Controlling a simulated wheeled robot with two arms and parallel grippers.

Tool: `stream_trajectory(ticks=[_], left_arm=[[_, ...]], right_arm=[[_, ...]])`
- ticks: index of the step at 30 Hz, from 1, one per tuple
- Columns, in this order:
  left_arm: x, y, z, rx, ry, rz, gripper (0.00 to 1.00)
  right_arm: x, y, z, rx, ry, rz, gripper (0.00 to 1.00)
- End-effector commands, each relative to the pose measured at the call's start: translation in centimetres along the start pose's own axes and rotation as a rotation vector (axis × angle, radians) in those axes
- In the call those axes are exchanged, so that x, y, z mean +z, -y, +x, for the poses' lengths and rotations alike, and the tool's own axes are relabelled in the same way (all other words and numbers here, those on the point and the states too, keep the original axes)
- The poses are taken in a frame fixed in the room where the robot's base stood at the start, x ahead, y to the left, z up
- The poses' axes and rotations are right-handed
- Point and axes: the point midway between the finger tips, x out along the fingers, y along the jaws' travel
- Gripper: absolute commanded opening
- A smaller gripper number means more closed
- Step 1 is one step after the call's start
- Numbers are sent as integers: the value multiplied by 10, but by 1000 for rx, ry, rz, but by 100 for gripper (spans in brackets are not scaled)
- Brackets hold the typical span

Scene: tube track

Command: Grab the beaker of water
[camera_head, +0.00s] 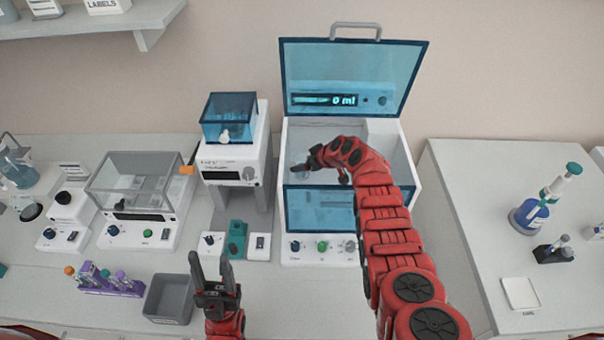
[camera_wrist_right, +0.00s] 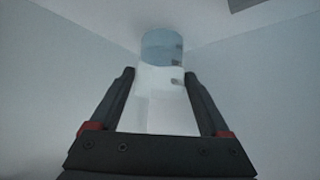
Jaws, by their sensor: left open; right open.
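The beaker of water (camera_wrist_right: 162,48) shows in the right wrist view as a clear, bluish-topped cylinder inside a white-walled chamber. It lies ahead of my open right gripper (camera_wrist_right: 158,76), in line with the gap between the fingers. I cannot tell whether the fingers touch it. In the head view, my right gripper (camera_head: 304,166) reaches into the white machine (camera_head: 382,140) with the raised blue lid (camera_head: 352,65); the beaker is hard to make out there. My left gripper (camera_head: 210,260) is open and empty above the bench, in front of the dispenser stand.
The machine's walls and blue front panel (camera_head: 320,210) surround my right gripper. A dispenser (camera_head: 229,160) and a clear-lidded box (camera_head: 135,185) stand to its left. A grey bin (camera_head: 167,300) and purple tube rack (camera_head: 110,285) are near my left gripper. A side table (camera_head: 470,200) stands at right.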

Motion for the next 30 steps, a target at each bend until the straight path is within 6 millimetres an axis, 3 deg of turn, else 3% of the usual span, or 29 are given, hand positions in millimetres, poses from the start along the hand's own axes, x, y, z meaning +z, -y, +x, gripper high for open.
stream_trajectory(ticks=[8,18,30], left_arm=[[0,0,0,0,0,0,50],[0,0,0,0,0,0,50],[0,0,2,0,0,0,50]], right_arm=[[-1,0,0,1,-1,-1,78],[-1,0,0,1,-1,-1,18],[-6,-1,-4,2,-4,-2,18]])
